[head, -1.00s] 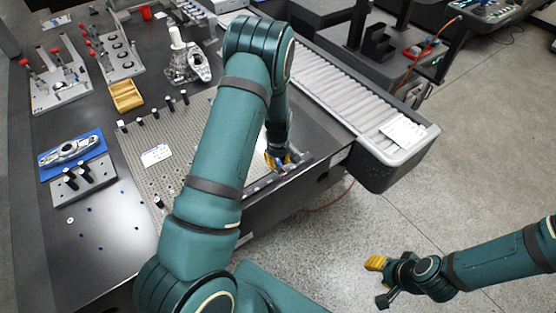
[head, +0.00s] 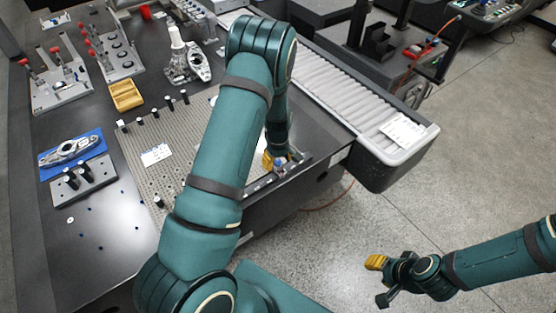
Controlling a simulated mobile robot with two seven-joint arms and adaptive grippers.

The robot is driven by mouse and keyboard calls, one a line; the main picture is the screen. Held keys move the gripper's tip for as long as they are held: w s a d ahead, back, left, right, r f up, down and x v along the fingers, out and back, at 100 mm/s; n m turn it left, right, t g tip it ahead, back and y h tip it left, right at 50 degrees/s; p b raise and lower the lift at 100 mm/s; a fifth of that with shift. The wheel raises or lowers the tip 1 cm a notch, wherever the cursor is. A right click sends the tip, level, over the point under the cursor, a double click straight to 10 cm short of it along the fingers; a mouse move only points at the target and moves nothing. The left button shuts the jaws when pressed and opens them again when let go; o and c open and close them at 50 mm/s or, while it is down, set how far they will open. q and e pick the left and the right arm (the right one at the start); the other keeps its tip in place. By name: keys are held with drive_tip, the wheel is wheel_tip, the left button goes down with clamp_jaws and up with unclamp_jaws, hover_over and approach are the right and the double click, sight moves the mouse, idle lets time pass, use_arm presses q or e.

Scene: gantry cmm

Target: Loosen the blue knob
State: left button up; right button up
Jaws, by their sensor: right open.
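A small blue knob (head: 280,164) shows at the front right edge of the metal table, by a dark rail. My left gripper (head: 270,160) is right at the knob, with a yellow fingertip just left of it. My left arm covers most of this gripper, so I cannot tell whether its fingers touch the knob or how far apart they are. My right gripper (head: 376,262) is open and empty over the floor at the lower right, well away from the table.
A perforated plate (head: 136,165) with several black-topped pins lies on the table, left of my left arm. A ribbed grey conveyor (head: 335,85) borders the right side.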

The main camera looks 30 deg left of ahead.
sight(278, 161)
use_arm(q)
wheel_tip(278, 161, up, 12)
idle(0.6)
idle(0.4)
